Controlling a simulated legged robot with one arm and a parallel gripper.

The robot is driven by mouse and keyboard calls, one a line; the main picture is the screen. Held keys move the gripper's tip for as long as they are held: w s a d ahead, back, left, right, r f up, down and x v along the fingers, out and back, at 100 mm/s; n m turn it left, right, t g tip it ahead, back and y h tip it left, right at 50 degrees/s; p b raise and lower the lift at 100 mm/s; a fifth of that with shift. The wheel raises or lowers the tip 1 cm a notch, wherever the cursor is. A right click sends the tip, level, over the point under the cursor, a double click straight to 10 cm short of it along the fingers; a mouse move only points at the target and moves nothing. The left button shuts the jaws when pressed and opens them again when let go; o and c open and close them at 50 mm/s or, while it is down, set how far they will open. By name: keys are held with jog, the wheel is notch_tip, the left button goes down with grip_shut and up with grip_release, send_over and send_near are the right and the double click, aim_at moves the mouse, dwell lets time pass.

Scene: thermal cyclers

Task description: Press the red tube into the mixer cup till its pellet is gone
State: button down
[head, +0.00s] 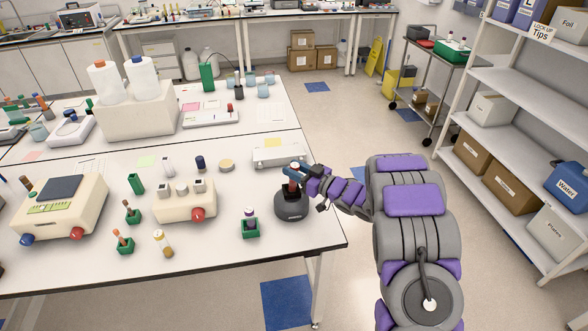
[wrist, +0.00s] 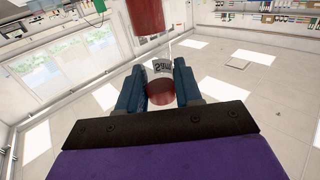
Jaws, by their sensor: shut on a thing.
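The mixer (head: 291,208) is a dark grey round device near the right edge of the front table, with its cup on top. My gripper (head: 296,169) is just above it, shut on the red tube (head: 293,186). The tube stands about upright, its lower end at the cup; I cannot tell whether it presses on the cup. In the wrist view the tube (wrist: 161,92) shows a white label and a red part between the blue fingers of my gripper (wrist: 160,75). The pellet cannot be made out.
A white flat case (head: 279,157) lies behind the mixer. A green holder with a tube (head: 250,226) stands to its front left, and a beige block with a red knob (head: 185,203) further left. The table's right edge is close to the mixer. A red cylinder (wrist: 145,15) shows at the wrist view's top.

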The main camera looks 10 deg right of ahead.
jog(key=shift+f, duration=0.45)
dwell(1.6)
dwell(2.5)
jog(key=shift+r+p, duration=2.5)
jog(key=shift+r, duration=1)
